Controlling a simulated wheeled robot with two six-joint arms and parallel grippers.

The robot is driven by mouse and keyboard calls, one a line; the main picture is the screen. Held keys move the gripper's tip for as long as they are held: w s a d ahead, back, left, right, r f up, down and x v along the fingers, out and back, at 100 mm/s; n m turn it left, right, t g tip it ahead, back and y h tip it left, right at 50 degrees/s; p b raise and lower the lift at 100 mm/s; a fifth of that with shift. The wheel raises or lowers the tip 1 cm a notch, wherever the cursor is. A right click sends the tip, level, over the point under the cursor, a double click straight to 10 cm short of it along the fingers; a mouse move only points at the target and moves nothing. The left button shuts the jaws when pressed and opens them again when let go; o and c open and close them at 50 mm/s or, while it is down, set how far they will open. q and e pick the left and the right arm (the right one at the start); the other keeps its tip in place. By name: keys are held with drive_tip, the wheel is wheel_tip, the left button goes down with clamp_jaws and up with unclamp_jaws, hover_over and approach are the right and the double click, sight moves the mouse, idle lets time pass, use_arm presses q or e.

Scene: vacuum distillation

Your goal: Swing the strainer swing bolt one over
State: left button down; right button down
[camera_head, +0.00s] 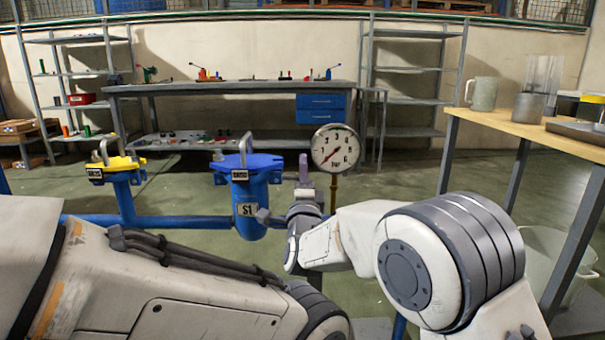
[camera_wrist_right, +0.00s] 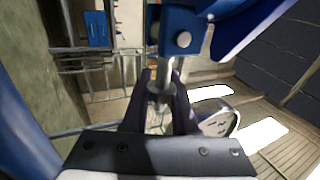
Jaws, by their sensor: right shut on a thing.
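The blue strainer (camera_head: 250,205), marked S1, stands left of centre in the head view with a blue lid (camera_head: 262,162) and a grey handle on top. In the right wrist view, a grey swing bolt (camera_wrist_right: 164,78) hangs from a blue lug (camera_wrist_right: 184,38). My right gripper (camera_head: 304,170) is just right of the strainer. Its purple fingers (camera_wrist_right: 160,98) are shut on the swing bolt, one on each side. The bolt is too small to make out in the head view. My left arm crosses the lower left; its gripper is out of view.
A pressure gauge (camera_head: 335,149) stands on a thin pipe close to the right of my right gripper. A yellow-lidded unit (camera_head: 117,165) is at left on the blue pipe (camera_head: 170,220). A wooden-topped table (camera_head: 545,133) stands at right. A workbench (camera_head: 230,88) lies behind.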

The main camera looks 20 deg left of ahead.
idle(0.4)
drive_tip(key=c, duration=0.9)
unclamp_jaws()
drive_tip(key=b+v, duration=0.8)
drive_tip(key=v, duration=0.2)
drive_tip(key=shift+s+d, duration=0.1)
drive_tip(key=shift+s, duration=0.15)
